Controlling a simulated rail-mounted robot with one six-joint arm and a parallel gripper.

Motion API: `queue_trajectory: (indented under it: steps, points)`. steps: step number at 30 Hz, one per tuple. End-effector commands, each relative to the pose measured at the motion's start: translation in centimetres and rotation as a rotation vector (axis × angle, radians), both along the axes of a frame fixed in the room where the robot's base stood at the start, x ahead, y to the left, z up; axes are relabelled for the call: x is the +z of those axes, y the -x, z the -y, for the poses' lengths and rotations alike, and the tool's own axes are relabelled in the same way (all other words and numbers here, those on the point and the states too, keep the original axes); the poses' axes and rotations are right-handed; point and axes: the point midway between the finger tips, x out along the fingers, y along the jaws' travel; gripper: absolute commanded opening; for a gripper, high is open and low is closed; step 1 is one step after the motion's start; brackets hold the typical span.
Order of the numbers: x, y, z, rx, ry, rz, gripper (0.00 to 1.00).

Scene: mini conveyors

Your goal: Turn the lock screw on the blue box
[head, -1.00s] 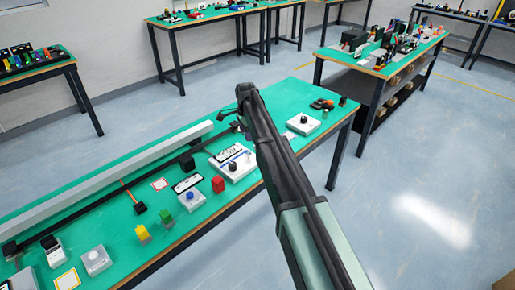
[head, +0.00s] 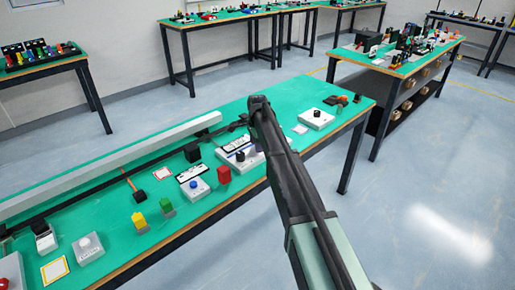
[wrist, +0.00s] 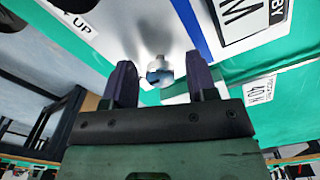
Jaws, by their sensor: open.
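My gripper (wrist: 161,68) is open, with one dark finger on each side of a small round metallic knob with a dark bluish face (wrist: 159,72). The knob appears between the fingertips; I cannot tell whether either finger touches it. It stands by a pale surface with a blue strip (wrist: 198,28) and a printed label, seen from close up. In the head view, a white box with a blue strip (head: 251,163) lies on the green bench beside my arm, partly covered by it. The gripper's fingers are hidden there behind my arm.
A white box with a blue knob (head: 195,188), a red block (head: 224,174), and yellow (head: 139,221) and green (head: 167,207) blocks stand nearby on the bench (head: 110,222). A long grey rail (head: 120,163) runs behind. A white box with a dark knob (head: 317,119) sits to the right.

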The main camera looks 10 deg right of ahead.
Motion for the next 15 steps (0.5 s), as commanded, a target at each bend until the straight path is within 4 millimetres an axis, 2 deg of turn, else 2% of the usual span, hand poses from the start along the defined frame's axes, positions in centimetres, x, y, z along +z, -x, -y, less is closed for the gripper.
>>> queue_trajectory:
  steps: [1,11,15]
  points:
    - [0.08,0.0,0.0,0.0,0.0,0.0,0.52]
    - [0.08,0.0,0.0,0.0,0.0,0.0,0.03]
    - [0.07,0.0,0.0,0.004,0.0,0.0,0.03]
